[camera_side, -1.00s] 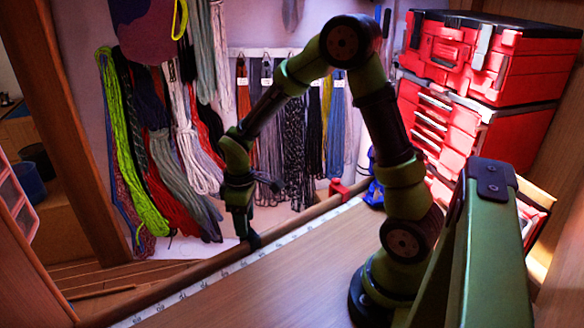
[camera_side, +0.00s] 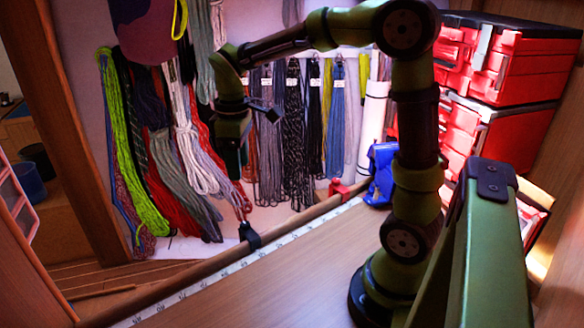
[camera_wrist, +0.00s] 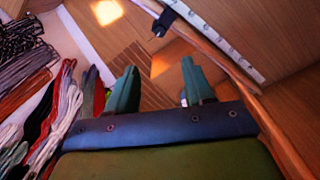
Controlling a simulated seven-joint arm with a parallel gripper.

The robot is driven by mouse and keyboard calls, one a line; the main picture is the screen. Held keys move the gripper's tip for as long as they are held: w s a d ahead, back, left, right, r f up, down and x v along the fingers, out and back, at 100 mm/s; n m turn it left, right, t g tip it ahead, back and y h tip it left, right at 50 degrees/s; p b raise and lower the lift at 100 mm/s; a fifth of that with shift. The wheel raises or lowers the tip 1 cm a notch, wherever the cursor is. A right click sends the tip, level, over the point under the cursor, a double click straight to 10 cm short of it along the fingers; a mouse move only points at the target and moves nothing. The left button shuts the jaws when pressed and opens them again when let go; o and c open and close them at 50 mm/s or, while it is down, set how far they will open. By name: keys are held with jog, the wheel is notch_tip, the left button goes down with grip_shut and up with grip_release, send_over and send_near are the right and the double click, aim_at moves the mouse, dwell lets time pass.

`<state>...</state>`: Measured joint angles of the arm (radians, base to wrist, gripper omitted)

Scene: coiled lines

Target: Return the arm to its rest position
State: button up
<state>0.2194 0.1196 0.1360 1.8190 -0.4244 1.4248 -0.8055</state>
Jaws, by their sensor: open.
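My gripper (camera_side: 231,165) hangs pointing down in the side view, in front of the coiled lines and well above the wooden rail. In the wrist view, the two green fingers of my gripper (camera_wrist: 160,88) stand apart with nothing between them. The arm is raised, its forearm reaching to the left almost level from the high elbow. A small dark clip (camera_side: 250,236) sits on the rail below my gripper, apart from it. The clip also shows in the wrist view (camera_wrist: 165,21).
Hanging coiled lines (camera_side: 187,150) fill the wall behind my gripper. The rail (camera_side: 190,281) borders a bare wooden table (camera_side: 290,275) with a measuring strip. A blue object (camera_side: 381,172) and a small red object (camera_side: 338,188) are near the rail's far end. Red toolboxes (camera_side: 530,60) stand at right.

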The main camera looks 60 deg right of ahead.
jog(key=shift+r, duration=0.4)
jog(key=s+a+r+m+t+y, duration=0.1)
jog(key=s+a+m+t, duration=0.2)
jog(key=s, duration=0.3)
jog(key=s+a+r+m+t+y, duration=0.1)
jog(key=s+a+r+m+t, duration=0.1)
jog(key=s, duration=0.4)
jog(key=a+m+t, duration=0.1)
jog(key=m+t, duration=0.1)
jog(key=shift+s+a+m, duration=0.3)
jog(key=shift+a, duration=0.05)
